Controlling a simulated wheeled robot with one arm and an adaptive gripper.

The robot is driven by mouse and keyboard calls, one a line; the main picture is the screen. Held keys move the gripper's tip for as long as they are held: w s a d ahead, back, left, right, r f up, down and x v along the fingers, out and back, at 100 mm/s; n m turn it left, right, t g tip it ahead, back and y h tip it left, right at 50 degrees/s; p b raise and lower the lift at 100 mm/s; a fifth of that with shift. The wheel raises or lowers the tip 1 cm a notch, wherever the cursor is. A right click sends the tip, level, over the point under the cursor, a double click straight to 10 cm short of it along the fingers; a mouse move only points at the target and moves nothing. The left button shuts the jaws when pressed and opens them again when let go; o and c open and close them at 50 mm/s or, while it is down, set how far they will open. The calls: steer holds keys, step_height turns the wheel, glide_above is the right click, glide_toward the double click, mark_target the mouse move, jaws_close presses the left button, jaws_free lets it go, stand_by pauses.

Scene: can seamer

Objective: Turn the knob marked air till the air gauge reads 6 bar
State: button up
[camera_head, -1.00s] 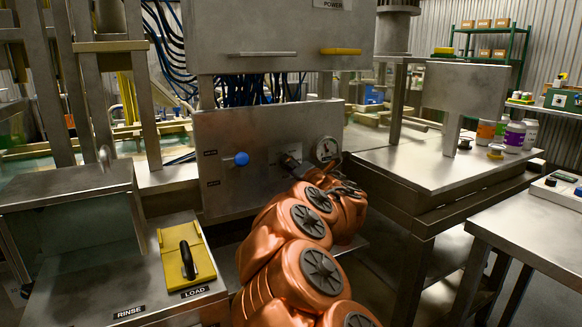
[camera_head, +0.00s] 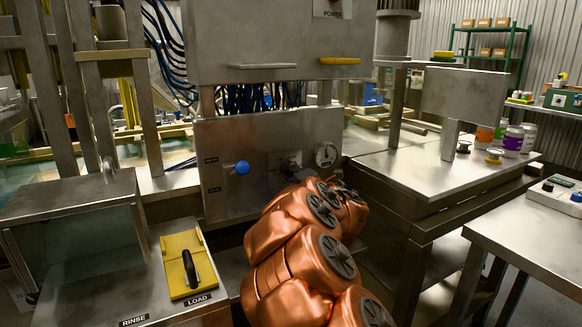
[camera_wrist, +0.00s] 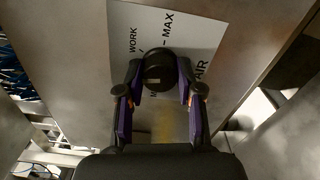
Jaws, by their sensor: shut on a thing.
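The black air knob (camera_wrist: 158,68) sits on a white label plate (camera_wrist: 205,30) in the wrist view. The plate carries "WORK", "MAX" and a partly hidden word ending in "AIR". My gripper (camera_wrist: 158,84) has one purple-lined finger on each side of the knob and is shut on it.
A blue knob (camera_head: 242,167) is on the same panel, left of my gripper. A grey box with a yellow handle (camera_head: 340,61) hangs above. A yellow load plate (camera_head: 178,262) with a black handle is at lower left. A steel bench (camera_head: 430,170) stands to the right.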

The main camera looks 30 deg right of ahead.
steer(key=m+p, duration=0.4)
steer(key=m, duration=0.1)
steer(key=shift+r, duration=0.15)
steer(key=shift+m+p, duration=0.95)
steer(key=shift+m, duration=0.65)
steer(key=o, duration=1.2)
steer(key=shift+c, duration=0.2)
steer(key=shift+s, duration=0.1)
steer(key=s+a, duration=0.1)
steer(key=s, duration=1)
steer(key=shift+s, duration=0.4)
